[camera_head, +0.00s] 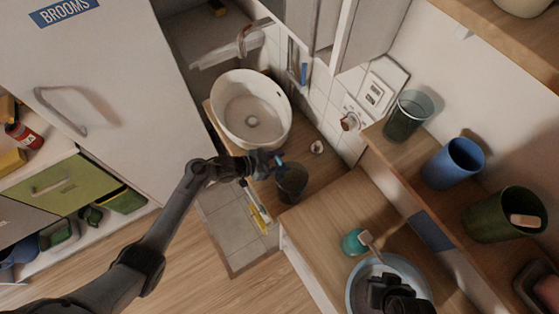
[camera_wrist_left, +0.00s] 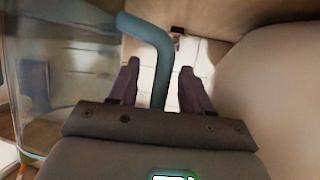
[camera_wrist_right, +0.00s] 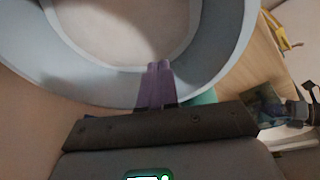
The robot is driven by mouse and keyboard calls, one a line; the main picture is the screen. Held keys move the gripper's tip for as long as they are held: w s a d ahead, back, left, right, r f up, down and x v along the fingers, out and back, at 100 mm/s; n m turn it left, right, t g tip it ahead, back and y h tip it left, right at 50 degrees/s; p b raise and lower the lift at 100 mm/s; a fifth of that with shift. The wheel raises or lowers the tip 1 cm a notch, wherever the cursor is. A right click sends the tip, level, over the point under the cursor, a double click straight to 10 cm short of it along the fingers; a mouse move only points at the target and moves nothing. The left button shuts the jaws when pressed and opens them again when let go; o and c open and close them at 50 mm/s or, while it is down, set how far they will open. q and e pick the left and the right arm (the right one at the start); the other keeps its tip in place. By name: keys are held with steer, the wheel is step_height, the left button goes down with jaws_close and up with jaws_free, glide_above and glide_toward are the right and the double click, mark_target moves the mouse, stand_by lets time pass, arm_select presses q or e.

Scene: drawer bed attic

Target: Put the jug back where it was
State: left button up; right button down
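The jug (camera_head: 292,184) is dark and see-through and stands on the wooden counter just below the white basin. It also shows in the left wrist view (camera_wrist_left: 70,70) as a clear vessel with a thick blue-teal handle (camera_wrist_left: 160,55). My left gripper (camera_head: 262,164) is at the jug's handle. In the left wrist view the fingers (camera_wrist_left: 158,88) are apart, with the handle between them and gaps on both sides. My right gripper (camera_wrist_right: 155,85) has its fingers together by the rim of a grey-blue round bowl (camera_wrist_right: 235,40); I cannot tell whether it touches.
The white basin (camera_head: 226,118) and its tap stand behind the jug. On the wooden shelf at right are a clear grey cup (camera_head: 408,117), a blue cup (camera_head: 455,163) and a green cup (camera_head: 492,217). A teal item (camera_head: 352,242) lies beside the bowl (camera_head: 354,285).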

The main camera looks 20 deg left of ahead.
arm_select(q)
steer(key=shift+r, duration=0.1)
arm_select(e)
steer(key=shift+d+r, duration=0.1)
arm_select(q)
steer(key=shift+s+a+r, duration=0.3)
steer(key=shift+a, duration=0.15)
steer(key=p+v, duration=0.2)
steer(key=v, duration=0.9)
steer(key=s+r+n+g+y, duration=0.2)
steer(key=s+n+y, duration=0.2)
steer(key=s, duration=0.7)
steer(key=s+r+n+g+y, duration=0.2)
steer(key=s+n+y, duration=0.2)
steer(key=s, duration=0.6)
steer(key=shift+s+d+r+g+y, duration=0.2)
steer(key=shift+s+r+g+y, duration=0.15)
steer(key=shift+y, duration=0.85)
arm_select(e)
steer(key=shift+r, duration=0.8)
